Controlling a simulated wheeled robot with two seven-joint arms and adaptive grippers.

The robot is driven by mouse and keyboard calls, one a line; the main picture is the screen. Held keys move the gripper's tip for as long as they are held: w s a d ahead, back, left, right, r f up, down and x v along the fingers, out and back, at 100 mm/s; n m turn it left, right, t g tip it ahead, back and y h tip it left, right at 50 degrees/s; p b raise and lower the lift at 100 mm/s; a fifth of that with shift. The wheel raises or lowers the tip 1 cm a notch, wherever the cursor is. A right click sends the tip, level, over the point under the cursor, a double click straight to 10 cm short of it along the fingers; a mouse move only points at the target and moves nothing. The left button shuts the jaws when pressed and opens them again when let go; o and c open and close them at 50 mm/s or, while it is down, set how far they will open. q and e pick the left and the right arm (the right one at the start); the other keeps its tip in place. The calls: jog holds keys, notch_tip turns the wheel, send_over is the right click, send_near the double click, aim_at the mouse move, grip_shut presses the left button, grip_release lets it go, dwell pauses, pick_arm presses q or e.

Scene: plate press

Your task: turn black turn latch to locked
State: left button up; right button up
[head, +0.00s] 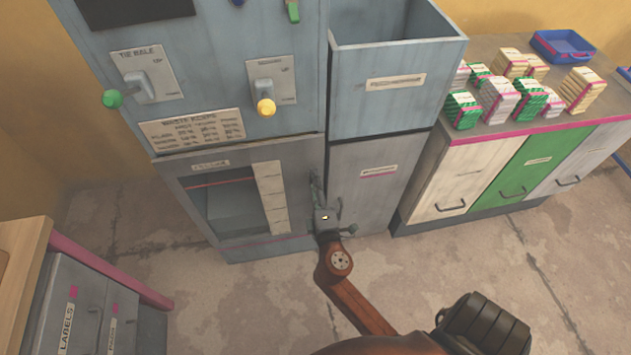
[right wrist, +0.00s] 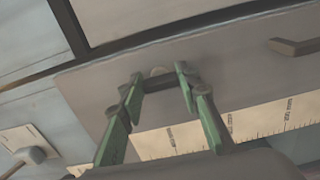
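My right gripper (head: 325,215) is at the right edge of the lower grey door of the press, below the yellow-knobbed lever. It hides the latch in the head view. In the right wrist view the two green fingers (right wrist: 159,74) stand apart, with a clear gap between the tips. A short dark bar with a pale rounded top, apparently the black turn latch (right wrist: 158,83), lies between the fingertips against the grey door. I cannot tell whether the fingers touch it, or which position it is in. My left gripper is out of view.
The press door (head: 232,249) has a window and a pale label strip (head: 271,198). A dark handle (right wrist: 296,46) is right of the fingers in the wrist view. A grey bin (head: 395,115) adjoins the press. Drawers (head: 75,305) stand at left; the floor between is clear.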

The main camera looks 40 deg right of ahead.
jog(key=o, duration=0.4)
jog(key=shift+o, duration=0.2)
jog(key=v, duration=0.7)
jog(key=shift+s, duration=0.3)
jog(key=shift+a, duration=0.1)
